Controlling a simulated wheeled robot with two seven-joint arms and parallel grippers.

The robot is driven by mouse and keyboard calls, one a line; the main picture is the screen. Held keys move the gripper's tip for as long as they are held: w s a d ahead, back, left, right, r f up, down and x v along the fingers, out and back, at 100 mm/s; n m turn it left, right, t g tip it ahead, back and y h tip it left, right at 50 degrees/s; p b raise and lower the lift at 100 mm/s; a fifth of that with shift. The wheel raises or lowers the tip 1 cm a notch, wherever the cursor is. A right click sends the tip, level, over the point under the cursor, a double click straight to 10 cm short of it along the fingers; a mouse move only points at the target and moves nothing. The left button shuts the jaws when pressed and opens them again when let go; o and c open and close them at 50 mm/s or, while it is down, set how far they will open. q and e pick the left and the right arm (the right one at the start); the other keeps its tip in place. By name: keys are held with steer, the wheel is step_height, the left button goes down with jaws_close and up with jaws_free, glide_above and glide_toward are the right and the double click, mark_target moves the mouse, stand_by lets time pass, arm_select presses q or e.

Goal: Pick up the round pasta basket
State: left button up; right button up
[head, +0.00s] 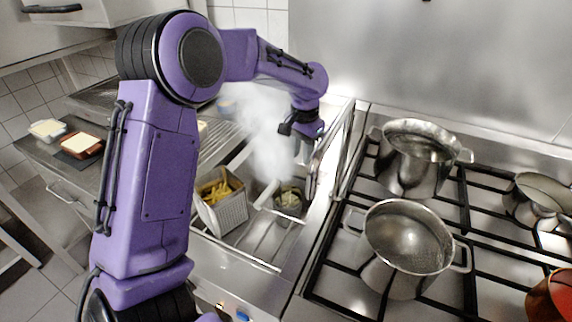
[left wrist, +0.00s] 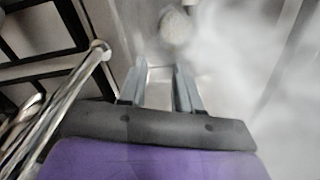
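The round pasta basket (head: 291,204) sits low in the steaming cooker well, with pale pasta inside and a light handle (head: 267,194) rising at its left. My left gripper (head: 303,155) is above it, pointing down, apart from the basket. In the left wrist view the two grey fingers (left wrist: 161,84) stand apart with nothing between them. A pale round shape beyond the fingertips there looks like the basket (left wrist: 175,27), blurred by steam. My right gripper is not in view.
A rectangular basket of yellow fries (head: 228,213) stands left of the round one. Steam (head: 262,130) rises over the well. A metal rail (head: 327,135) runs right of my gripper. Steel pots (head: 408,240) stand on the stove at right.

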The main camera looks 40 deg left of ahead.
arm_select(q)
steer(key=b, duration=1.1)
glide_above(298, 203)
step_height(298, 203, down, 13)
step_height(298, 203, down, 10)
steer(key=shift+r+b, duration=0.15)
steer(key=shift+b, duration=0.4)
steer(key=shift+a+f, duration=0.15)
steer(key=shift+f, duration=0.3)
steer(key=shift+r, duration=0.1)
jaws_close()
